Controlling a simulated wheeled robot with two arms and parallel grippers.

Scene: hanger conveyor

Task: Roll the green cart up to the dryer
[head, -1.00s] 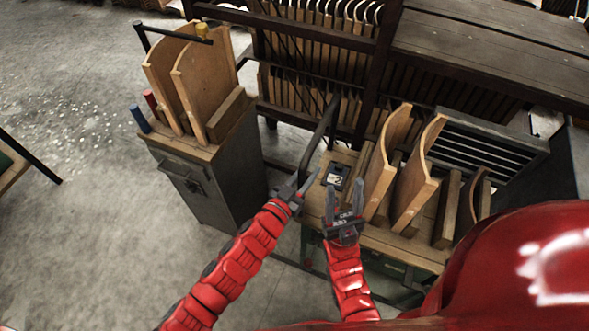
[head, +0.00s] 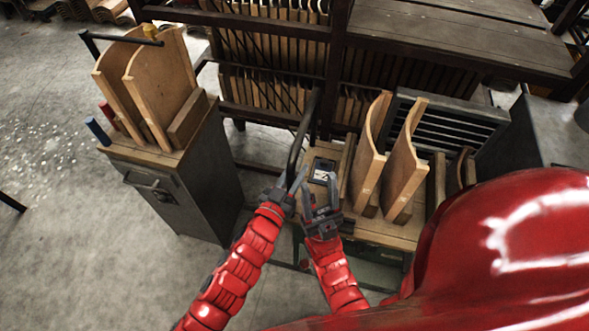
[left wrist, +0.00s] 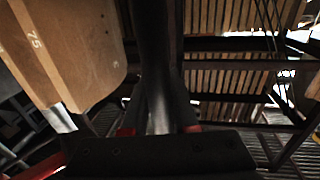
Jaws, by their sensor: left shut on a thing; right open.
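The green cart (head: 381,234) stands right of centre in the head view, with a wooden top and green lower body. Curved boards (head: 404,160) stand upright on it, beside a small dark device (head: 323,168). My left gripper (head: 291,183) is shut on the cart's dark upright handle bar (head: 302,135). In the left wrist view the bar (left wrist: 155,70) runs up between the fingers. My right gripper (head: 319,190) is open above the cart's near left corner. A dark framed rack (head: 331,70) full of boards stands behind; I cannot tell whether it is the dryer.
A grey cabinet (head: 205,185) with curved boards on top stands left of the cart, with a floor gap between. A dark slatted unit (head: 448,122) stands behind the cart's right part. Open concrete floor (head: 60,240) lies at the left.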

